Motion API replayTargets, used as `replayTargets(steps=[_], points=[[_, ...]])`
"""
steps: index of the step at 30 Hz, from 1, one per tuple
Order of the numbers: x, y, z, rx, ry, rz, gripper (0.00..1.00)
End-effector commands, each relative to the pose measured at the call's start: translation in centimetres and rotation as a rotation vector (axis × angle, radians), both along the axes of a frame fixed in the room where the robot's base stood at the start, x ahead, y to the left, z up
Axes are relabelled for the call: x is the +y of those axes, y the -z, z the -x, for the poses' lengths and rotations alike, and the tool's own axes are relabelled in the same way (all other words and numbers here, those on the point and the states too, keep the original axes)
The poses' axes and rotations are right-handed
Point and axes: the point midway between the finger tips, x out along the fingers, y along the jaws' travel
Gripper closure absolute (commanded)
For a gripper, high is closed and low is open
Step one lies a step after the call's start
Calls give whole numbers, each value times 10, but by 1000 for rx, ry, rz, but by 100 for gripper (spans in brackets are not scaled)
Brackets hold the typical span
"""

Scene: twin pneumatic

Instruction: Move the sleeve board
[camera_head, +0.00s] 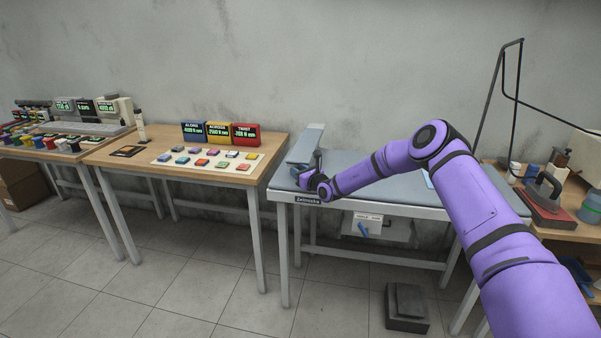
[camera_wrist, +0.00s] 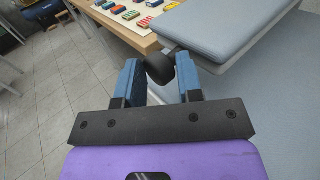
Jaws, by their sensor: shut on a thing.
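The sleeve board (camera_head: 304,145) is a narrow grey-blue padded board at the left end of the pressing table (camera_head: 400,193). In the wrist view the board (camera_wrist: 225,25) reaches away at the upper right, above the blue-grey table top. My gripper (camera_wrist: 159,66) has its two blue fingers closed around a dark rounded knob (camera_wrist: 160,70) at the board's near end. In the head view my gripper (camera_head: 308,180) is at the table's front left corner, partly hidden by my wrist. I cannot tell whether the board's base touches the table.
A wooden table (camera_head: 200,140) with coloured blocks and three displays stands close on the left, with a narrow gap between. An iron (camera_head: 543,190) sits on a side table at the right. A dark pedal box (camera_head: 406,308) is on the floor. The table's middle looks mostly clear.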

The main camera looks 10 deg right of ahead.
Motion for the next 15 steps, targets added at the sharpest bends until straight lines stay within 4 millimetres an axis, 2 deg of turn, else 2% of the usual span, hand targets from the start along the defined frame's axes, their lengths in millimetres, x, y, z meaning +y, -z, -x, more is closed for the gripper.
replayTargets(steps=[1, 3, 4, 6, 15], points=[[-14, -7, -8, -13, 25, 0, 100], [-14, -7, -8, -13, 25, -1, 100], [-14, -7, -8, -13, 25, -1, 62], [-14, -7, -8, -13, 25, -1, 46], [-17, -8, -2, -13, 24, -3, 44]])
